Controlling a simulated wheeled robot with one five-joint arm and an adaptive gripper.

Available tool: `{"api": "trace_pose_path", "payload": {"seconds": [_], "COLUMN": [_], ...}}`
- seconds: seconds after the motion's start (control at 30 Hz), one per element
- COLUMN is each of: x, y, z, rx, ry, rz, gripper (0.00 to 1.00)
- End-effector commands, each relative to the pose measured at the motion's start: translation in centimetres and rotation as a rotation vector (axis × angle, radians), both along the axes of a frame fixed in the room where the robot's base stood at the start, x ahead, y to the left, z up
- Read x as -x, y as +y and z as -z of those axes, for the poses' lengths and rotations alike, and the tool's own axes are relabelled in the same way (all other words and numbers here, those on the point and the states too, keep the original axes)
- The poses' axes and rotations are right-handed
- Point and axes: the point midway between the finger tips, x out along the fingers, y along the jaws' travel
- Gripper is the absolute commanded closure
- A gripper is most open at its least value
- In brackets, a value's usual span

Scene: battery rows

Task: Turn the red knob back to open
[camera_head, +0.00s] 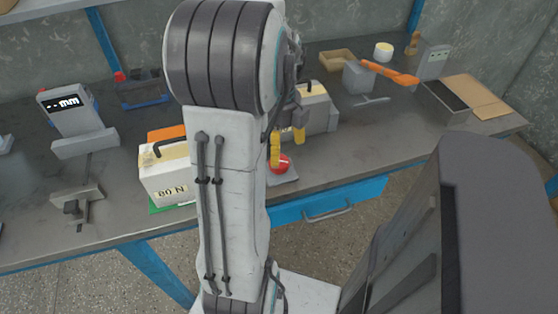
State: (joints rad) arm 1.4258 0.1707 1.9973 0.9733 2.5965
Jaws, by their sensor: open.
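A round red knob (281,165) sits on a grey plate (286,180) near the front edge of the bench, just right of my arm. My gripper (287,150) has yellow fingertips, apart from each other. The left fingertip is over the knob's upper left edge and the right one is just above and to the right of it. I cannot tell whether either finger touches the knob. My arm hides the area left of the knob, and the knob's markings are too small to read.
A grey and yellow machine (320,108) stands right behind the gripper. A display unit (70,112) is at the left. An orange-handled tool (390,72) lies at the back right. The bench's right front (385,140) is mostly clear.

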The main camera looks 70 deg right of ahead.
Motion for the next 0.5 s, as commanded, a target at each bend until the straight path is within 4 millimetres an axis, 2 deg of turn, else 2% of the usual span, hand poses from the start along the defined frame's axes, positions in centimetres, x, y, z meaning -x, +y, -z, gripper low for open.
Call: {"api": "trace_pose_path", "payload": {"seconds": [0.3,0.5], "x": [0.0,0.0], "y": [0.1,0.0], "z": [4.2,5.7], "rx": [-0.004,-0.001], "ry": [0.001,0.000], "rz": [-0.001,-0.002], "gripper": [0.26,0.26]}}
